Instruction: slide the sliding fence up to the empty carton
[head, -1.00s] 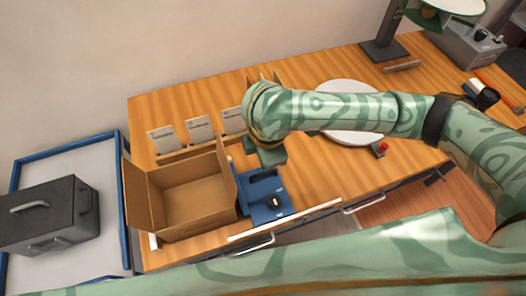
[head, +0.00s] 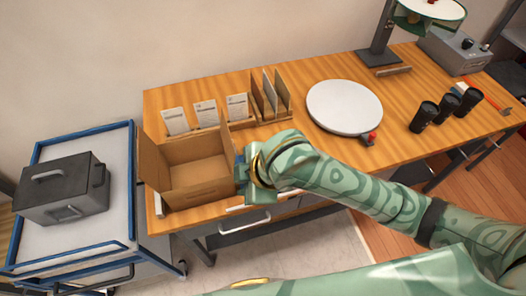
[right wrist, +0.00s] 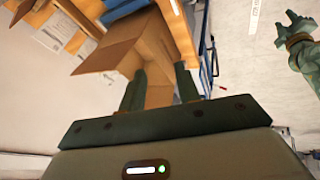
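The empty carton (head: 192,190) stands open, flaps out, at the left end of the wooden table. The blue sliding fence (head: 240,169) is at its right side, mostly hidden behind my right gripper and wrist, so I cannot tell whether it touches the carton. My right gripper (head: 246,186) is at the fence, by the table's front edge. In the right wrist view its two fingers (right wrist: 160,70) stand apart, with the carton (right wrist: 122,48) beyond them. My left gripper (right wrist: 293,32) shows small at the upper right of that view, its fingers spread; it is outside the head view.
A card rack (head: 238,124) stands behind the carton. A white turntable (head: 344,106) with a red knob and several black tumblers (head: 446,106) are farther right. A blue-framed cart (head: 90,228) with a dark toolbox (head: 62,188) stands left of the table.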

